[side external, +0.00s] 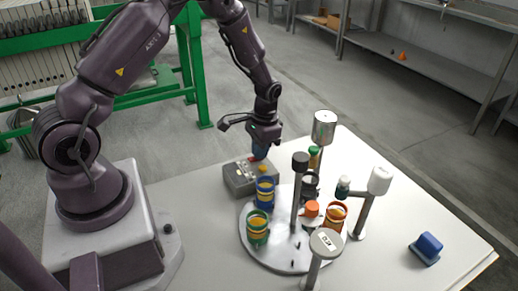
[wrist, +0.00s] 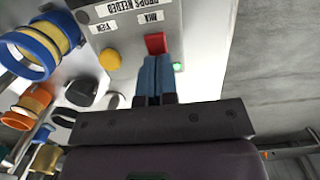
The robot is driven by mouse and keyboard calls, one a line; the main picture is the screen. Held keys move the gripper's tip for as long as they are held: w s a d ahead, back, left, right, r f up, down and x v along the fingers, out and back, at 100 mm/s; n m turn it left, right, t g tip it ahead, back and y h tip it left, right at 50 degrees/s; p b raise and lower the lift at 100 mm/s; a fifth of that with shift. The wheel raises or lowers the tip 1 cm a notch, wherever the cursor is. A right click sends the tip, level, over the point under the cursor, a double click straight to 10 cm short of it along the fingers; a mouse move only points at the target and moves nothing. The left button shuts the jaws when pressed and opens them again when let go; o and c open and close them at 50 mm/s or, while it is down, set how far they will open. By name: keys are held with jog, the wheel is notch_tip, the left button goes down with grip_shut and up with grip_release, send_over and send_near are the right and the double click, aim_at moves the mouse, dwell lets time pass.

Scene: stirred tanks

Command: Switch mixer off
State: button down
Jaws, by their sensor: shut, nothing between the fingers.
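A grey control box (side external: 238,181) stands on the white table, and it fills the upper middle of the wrist view (wrist: 130,32). My gripper (side external: 260,156) is over the box, pointing down. Its blue fingers (wrist: 157,60) are shut and empty, with the tips right beside the red switch. I cannot tell whether they touch it. The fingers hide part of the box around the switch.
A round plate (side external: 257,252) right of the box carries colour-banded cups, including a blue-yellow one (side external: 265,190) close to my gripper. Posts with heads (side external: 325,127) stand around it. A blue block (side external: 428,246) lies at the table's right.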

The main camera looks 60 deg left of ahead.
jog(key=shift+f, duration=0.45)
jog(key=shift+s+r, duration=0.15)
jog(key=shift+s, duration=0.8)
notch_tip(320, 180, up, 15)
jog(key=w, duration=0.2)
jog(key=shift+w+f, duration=0.15)
jog(key=shift+f, duration=0.05)
